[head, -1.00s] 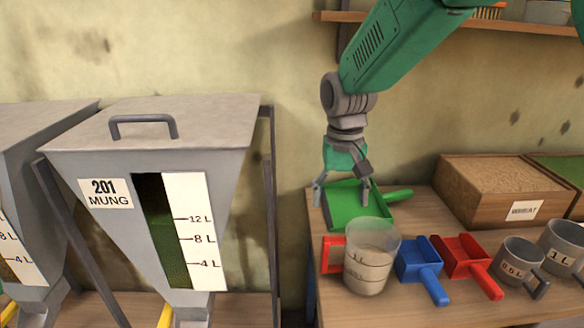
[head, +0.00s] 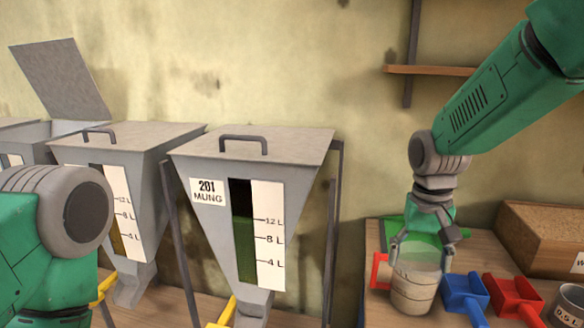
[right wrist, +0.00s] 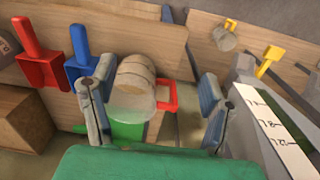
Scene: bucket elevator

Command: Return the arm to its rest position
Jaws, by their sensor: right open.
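My right gripper (head: 423,262) hangs from the right arm, fingers pointing down and spread apart. It is open and empty, close to the top of a clear measuring jug with a red handle (head: 411,290). In the right wrist view the jug (right wrist: 134,90) shows between the two fingers (right wrist: 153,112), with a visible gap to the right one; I cannot tell whether the left one touches it. A green scoop (head: 400,232) lies behind the gripper, partly hidden. Part of my left arm shows at the lower left; its gripper is out of the picture.
A blue scoop (head: 464,294) and a red scoop (head: 517,297) lie right of the jug, before a wooden grain box (head: 540,238). The hopper marked 201 MUNG (head: 212,222) stands left of the table. A shelf (head: 430,70) is fixed behind the right arm.

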